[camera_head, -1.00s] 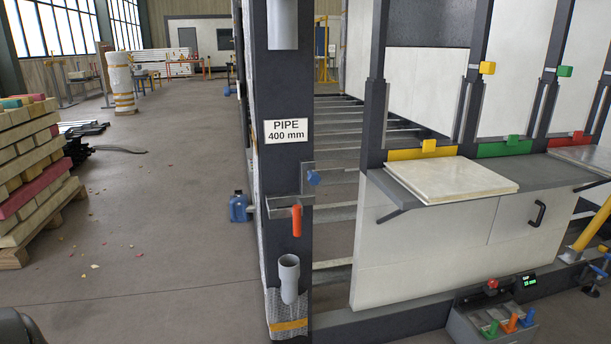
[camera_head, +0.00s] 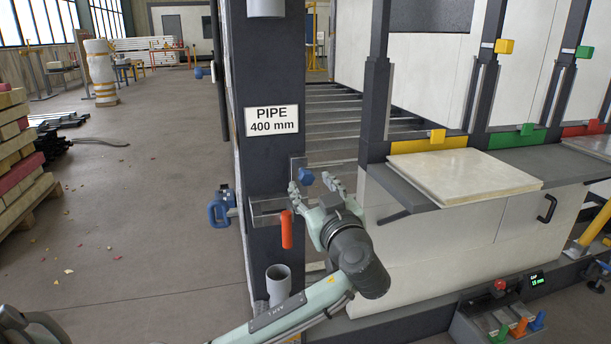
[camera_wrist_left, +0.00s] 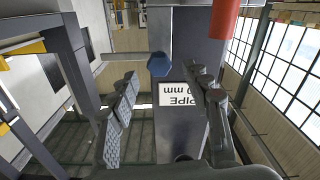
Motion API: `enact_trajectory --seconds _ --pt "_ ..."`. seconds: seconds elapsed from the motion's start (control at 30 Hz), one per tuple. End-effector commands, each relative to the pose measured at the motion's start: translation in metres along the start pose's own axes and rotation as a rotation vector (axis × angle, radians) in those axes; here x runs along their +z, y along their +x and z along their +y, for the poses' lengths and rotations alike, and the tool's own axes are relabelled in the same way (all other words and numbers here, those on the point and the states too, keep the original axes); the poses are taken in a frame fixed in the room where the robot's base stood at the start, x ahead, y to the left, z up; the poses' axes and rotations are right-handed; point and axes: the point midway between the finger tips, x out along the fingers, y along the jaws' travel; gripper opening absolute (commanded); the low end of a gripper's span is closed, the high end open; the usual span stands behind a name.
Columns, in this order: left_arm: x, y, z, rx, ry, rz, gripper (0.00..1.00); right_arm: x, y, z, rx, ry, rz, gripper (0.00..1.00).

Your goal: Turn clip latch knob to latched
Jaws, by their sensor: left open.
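The blue knob (camera_head: 306,177), apparently the clip latch knob, sits on a small metal plate on the dark post (camera_head: 273,75). It also shows in the left wrist view (camera_wrist_left: 159,64), ahead of the fingers. My left gripper (camera_head: 316,192) is open and empty. In the head view its fingers point up toward the knob, with the knob between the tips in the picture. In the wrist view the fingers (camera_wrist_left: 163,85) stand on either side below the knob, apparently apart from it. My right gripper is not in view.
An orange handle (camera_head: 286,229) hangs on the post just left of my gripper, above a grey pipe cup (camera_head: 278,284). A "PIPE 400 mm" sign (camera_head: 272,120) is above. A bench with a pale panel (camera_head: 470,175) stands to the right.

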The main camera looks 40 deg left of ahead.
Motion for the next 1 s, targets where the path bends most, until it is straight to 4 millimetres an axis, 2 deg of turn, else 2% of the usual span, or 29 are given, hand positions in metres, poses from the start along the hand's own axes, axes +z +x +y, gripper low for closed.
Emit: enact_trajectory --seconds 0.1,0.3,0.67,1.0 --pt "-0.002 0.021 0.0 -0.001 0.004 0.003 0.49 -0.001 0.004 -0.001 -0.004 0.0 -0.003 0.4" --pt "-0.001 0.044 0.0 0.001 0.001 0.0 0.49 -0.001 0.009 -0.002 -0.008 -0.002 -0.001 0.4" --pt "0.001 0.049 0.0 0.001 0.001 -0.002 0.47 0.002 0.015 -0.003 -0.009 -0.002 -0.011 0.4" --pt "0.001 0.049 0.0 0.001 0.001 -0.002 0.05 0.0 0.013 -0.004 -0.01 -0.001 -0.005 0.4"
